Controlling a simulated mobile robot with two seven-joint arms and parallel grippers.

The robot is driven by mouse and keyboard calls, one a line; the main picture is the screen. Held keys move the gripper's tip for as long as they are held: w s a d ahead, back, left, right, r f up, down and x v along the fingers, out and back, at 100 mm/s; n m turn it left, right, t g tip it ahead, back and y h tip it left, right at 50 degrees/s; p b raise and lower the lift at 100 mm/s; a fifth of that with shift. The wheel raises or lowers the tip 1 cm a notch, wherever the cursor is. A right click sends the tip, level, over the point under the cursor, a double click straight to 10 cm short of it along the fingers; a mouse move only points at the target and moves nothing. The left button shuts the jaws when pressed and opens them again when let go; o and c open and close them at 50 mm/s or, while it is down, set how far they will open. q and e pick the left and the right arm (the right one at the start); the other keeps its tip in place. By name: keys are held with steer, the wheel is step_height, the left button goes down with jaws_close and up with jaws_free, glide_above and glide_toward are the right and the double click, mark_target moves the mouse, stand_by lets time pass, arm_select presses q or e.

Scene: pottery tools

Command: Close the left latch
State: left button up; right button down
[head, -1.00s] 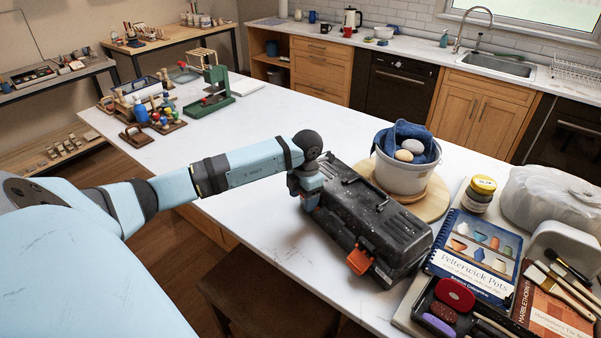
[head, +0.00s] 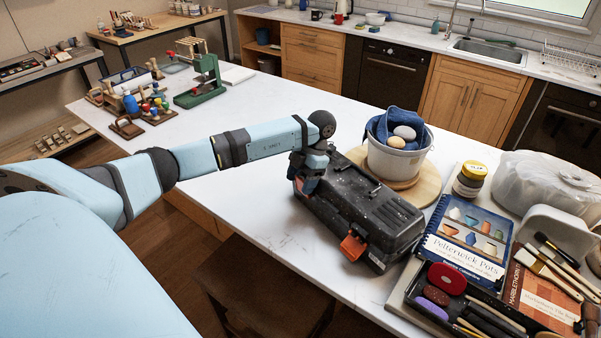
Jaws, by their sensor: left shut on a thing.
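A black, speckled toolbox (head: 372,203) lies on the white table, with a carry handle on its lid. An orange latch (head: 352,246) shows on the right part of its front. My left gripper (head: 303,187) is at the left end of the toolbox front, its fingers pointing down. A small bit of orange, apparently the left latch (head: 299,185), shows at its fingertips. The gripper is shut on it; its fingers hide most of the latch, so I cannot tell the latch's angle. My right gripper is not in view.
A grey bucket (head: 397,160) with a blue cloth stands on a round wooden board (head: 432,185) behind the toolbox. A blue book (head: 467,240), a jar (head: 469,180) and a tool tray (head: 418,300) crowd the right side. The table (head: 255,190) left of the toolbox is clear.

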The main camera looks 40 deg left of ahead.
arm_select(q)
steer(key=shift+f, duration=0.1)
steer(key=o, duration=0.8)
steer(key=shift+c, duration=0.2)
steer(key=shift+w+r, duration=0.1)
steer(key=shift+r, duration=0.15)
steer(key=v, duration=1.3)
steer(key=shift+r, duration=0.1)
